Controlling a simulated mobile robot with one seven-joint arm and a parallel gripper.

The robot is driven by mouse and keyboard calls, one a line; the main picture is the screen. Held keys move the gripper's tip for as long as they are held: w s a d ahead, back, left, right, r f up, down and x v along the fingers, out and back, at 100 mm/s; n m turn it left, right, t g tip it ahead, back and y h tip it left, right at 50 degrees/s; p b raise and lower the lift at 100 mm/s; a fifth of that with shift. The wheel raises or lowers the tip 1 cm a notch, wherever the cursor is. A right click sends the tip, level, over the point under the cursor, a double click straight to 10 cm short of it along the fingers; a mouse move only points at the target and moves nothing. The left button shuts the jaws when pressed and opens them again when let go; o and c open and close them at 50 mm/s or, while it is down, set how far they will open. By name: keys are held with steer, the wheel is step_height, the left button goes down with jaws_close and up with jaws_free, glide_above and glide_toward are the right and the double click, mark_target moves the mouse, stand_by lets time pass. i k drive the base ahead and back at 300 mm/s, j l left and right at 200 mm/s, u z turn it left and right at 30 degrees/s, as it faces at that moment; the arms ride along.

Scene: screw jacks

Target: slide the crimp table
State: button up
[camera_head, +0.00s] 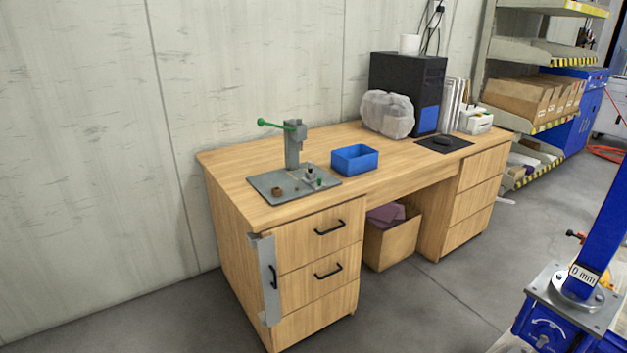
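A grey crimp press with a green lever (294,142) stands on a flat grey plate (262,184) at the left end of the wooden desk. A small block with dark and green knobs (312,177) sits on the plate at the foot of the press; it may be the crimp table, but it is too small to tell. A small brown round part (277,190) sits on the plate to its left. My gripper is not in view.
A blue bin (354,159) stands right of the plate. Farther right on the desk (400,158) are a clear bag (387,114), a black computer (405,84) and a dark mat (444,144). A grey bracket (266,277) is on the drawer front's left edge. Open floor (440,300) lies in front.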

mark_target(311, 178)
steer(key=i+l, duration=0.45)
steer(key=l, duration=0.15)
steer(key=i+l, duration=0.45)
steer(key=l, duration=0.2)
steer(key=i+l, duration=0.45)
steer(key=l, duration=0.15)
steer(key=i+l, duration=0.45)
steer(key=l, duration=0.15)
steer(key=l+z, duration=0.05)
